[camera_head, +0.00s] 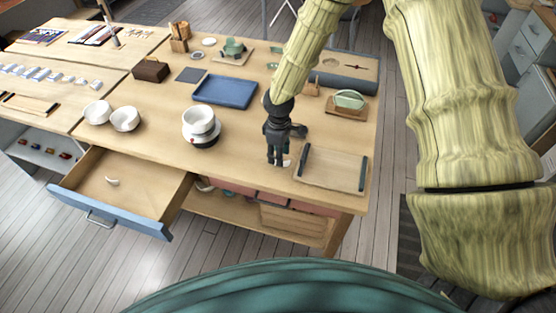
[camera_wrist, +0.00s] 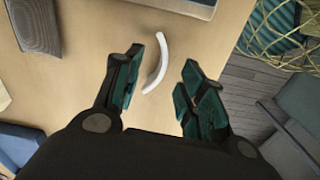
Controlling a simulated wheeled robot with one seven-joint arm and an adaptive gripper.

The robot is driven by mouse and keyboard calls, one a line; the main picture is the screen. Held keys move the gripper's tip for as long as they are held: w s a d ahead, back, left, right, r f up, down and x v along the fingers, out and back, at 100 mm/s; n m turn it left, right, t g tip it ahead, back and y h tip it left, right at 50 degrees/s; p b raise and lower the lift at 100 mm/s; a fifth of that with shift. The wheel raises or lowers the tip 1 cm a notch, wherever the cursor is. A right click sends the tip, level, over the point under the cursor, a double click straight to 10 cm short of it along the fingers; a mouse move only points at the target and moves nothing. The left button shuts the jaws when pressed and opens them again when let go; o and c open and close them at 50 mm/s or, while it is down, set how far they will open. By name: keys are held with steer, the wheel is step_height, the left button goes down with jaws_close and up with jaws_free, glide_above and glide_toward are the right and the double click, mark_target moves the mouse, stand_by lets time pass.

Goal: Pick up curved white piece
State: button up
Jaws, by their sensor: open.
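A curved white piece (camera_wrist: 164,58) lies on the wooden table (camera_wrist: 95,25) in the wrist view, between the lines of my two fingers. A small white bit of it may show beside my fingertips in the head view (camera_head: 287,162), mostly hidden. My gripper (camera_head: 276,161) points down over the front right part of the table. Its jaws are open and hold nothing; the fingers stand on either side of the piece in the wrist view. Another small curved white piece (camera_head: 112,181) lies in the open drawer (camera_head: 140,197) at the left.
A wooden board with dark side strips (camera_head: 332,170) lies just right of my gripper. White stacked bowls (camera_head: 200,122), two more white bowls (camera_head: 124,118) and a blue tray (camera_head: 225,91) stand to the left and behind. A dark round-ended tool (camera_head: 298,130) lies close by.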

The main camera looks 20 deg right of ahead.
steer(key=shift+w+f+p, duration=0.1)
steer(key=shift+f+p, duration=0.55)
steer(key=shift+f, duration=1.15)
steer(key=shift+c, duration=0.4)
jaws_close()
